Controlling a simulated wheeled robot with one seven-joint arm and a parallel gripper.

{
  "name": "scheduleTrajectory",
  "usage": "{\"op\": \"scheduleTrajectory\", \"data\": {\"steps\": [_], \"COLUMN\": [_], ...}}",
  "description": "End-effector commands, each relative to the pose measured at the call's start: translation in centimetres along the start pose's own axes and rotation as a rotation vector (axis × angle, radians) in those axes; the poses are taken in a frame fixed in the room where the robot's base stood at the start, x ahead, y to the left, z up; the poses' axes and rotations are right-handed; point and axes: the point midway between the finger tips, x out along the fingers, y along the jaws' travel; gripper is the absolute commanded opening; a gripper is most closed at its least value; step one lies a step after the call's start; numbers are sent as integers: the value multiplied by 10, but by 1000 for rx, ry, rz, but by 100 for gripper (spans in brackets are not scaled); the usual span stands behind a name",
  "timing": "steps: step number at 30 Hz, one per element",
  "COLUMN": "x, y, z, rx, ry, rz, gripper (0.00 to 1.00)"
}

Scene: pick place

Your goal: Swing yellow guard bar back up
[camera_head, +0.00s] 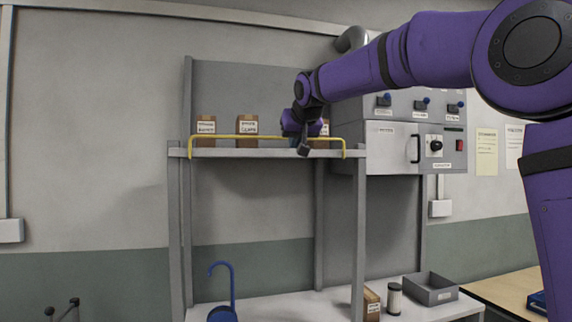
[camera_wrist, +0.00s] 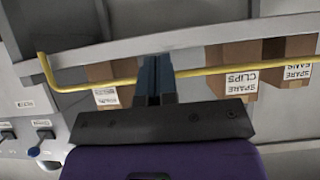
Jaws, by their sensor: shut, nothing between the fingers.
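The yellow guard bar (camera_head: 265,137) runs along the front of the upper shelf (camera_head: 260,153), slightly above its edge and in front of the boxes. Its bent ends come down at the left and right of the shelf. The bar (camera_wrist: 210,71) also crosses the wrist view, which shows the scene upside down. My gripper (camera_head: 304,149) is at the shelf front, right of the bar's middle in the head view. Its fingers (camera_wrist: 153,75) are shut and empty and cover a short stretch of the bar. Whether they touch it I cannot tell.
Cardboard boxes (camera_head: 247,127) stand on the shelf behind the bar; one is partly hidden by my gripper. A grey control panel (camera_head: 397,140) with switches adjoins on the right. Below, a grey tray (camera_head: 430,291), a jar (camera_head: 394,300) and a blue hooked object (camera_head: 222,312) stand on the worktop.

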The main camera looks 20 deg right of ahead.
Motion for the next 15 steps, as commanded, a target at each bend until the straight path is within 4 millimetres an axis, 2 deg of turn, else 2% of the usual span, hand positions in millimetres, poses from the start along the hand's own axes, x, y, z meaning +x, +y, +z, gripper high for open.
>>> {"op": "scheduleTrajectory", "data": {"steps": [15], "x": [-40], "y": [0], "z": [22], "rx": [0], "ry": [0], "rz": [0], "gripper": [0]}}
